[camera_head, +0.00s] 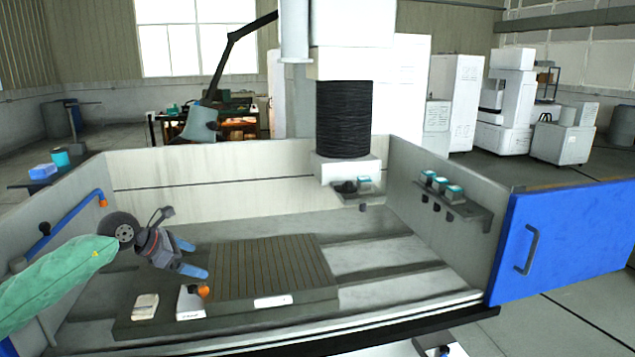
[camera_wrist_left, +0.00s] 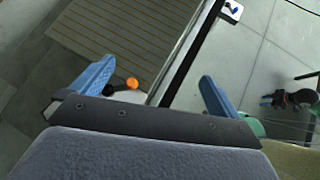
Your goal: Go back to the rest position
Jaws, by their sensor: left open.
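My left gripper (camera_head: 196,259) comes in from the left on an arm in a green sleeve. It hangs inside the grey machine tank, over the left side of the slotted plate (camera_head: 270,265). Its two blue fingers stand apart with nothing between them. The wrist view shows the same open fingers (camera_wrist_left: 155,85), with the slotted plate and the floor beneath. An orange knob (camera_head: 203,291) on a small white block (camera_head: 190,304) sits below the gripper; the knob also shows in the wrist view (camera_wrist_left: 132,83).
The tank's walls (camera_head: 200,180) surround the plate. A black bellows column (camera_head: 344,118) hangs above the back right. A shelf (camera_head: 455,203) with several teal-topped items is on the right wall. A blue door (camera_head: 570,240) stands at the right. A small pale block (camera_head: 145,306) lies front left.

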